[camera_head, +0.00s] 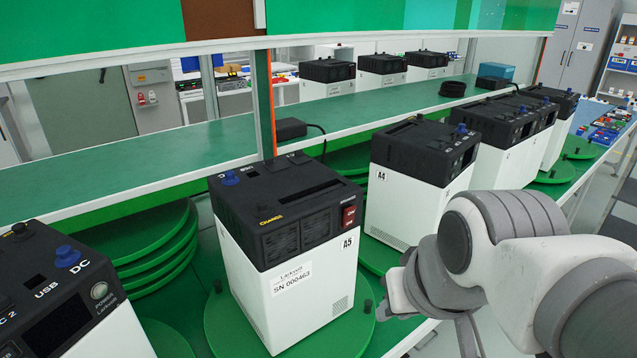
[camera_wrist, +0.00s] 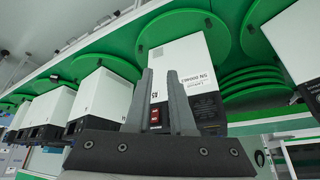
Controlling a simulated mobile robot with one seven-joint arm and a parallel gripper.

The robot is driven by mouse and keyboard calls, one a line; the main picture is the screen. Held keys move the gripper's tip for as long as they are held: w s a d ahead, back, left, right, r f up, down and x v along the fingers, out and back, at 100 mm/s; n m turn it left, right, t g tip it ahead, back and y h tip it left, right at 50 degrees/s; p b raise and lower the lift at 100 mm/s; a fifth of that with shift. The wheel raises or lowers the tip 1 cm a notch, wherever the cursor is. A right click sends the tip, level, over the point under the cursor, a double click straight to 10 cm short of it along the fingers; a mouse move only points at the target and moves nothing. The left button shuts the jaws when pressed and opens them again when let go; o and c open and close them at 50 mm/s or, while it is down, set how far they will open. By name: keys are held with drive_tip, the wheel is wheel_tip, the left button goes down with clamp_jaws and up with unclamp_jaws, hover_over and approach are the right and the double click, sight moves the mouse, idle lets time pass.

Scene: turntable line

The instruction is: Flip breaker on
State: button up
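The breaker is a red rocker switch (camera_head: 349,216) on the black upper part of the white unit labelled A5 (camera_head: 290,300), at the right edge of its front face. It also shows in the wrist view (camera_wrist: 155,116), seen between my two fingers. My gripper (camera_wrist: 160,74) is open and empty, with a gap between its fingertips. In the head view my wrist is right of and below the breaker, apart from the unit; the fingertips are hard to make out there. The switch's on or off position is too small to tell.
Unit A5 stands on a green turntable (camera_head: 225,325). Unit A4 (camera_head: 405,205) is behind it to the right, and another unit (camera_head: 110,338) is at the lower left. A green shelf (camera_head: 130,160) with a black adapter (camera_head: 289,129) and cable runs behind.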

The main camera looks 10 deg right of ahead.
drive_tip(key=shift+w+a+m+y, duration=0.1)
drive_tip(key=shift+w+m+y, duration=0.3)
drive_tip(key=shift+w, duration=0.05)
drive_tip(key=shift+c, duration=1.2)
drive_tip(key=w+m+y, duration=0.1)
drive_tip(key=w, duration=0.1)
drive_tip(key=w+r+m+y+p, duration=0.1)
drive_tip(key=w+m, duration=0.1)
drive_tip(key=w+m+y, duration=0.1)
drive_tip(key=w, duration=0.1)
drive_tip(key=shift+d+r+m, duration=0.35)
drive_tip(key=shift+m, duration=0.05)
clamp_jaws()
drive_tip(key=w+d+r+m+t+y+p, duration=0.1)
drive_tip(key=w+d+r+m+t, duration=0.1)
drive_tip(key=w+d+m, duration=0.4)
drive_tip(key=shift+w+d+t, duration=0.45)
drive_tip(key=shift+w+t, duration=0.25)
drive_tip(key=shift+w, duration=0.15)
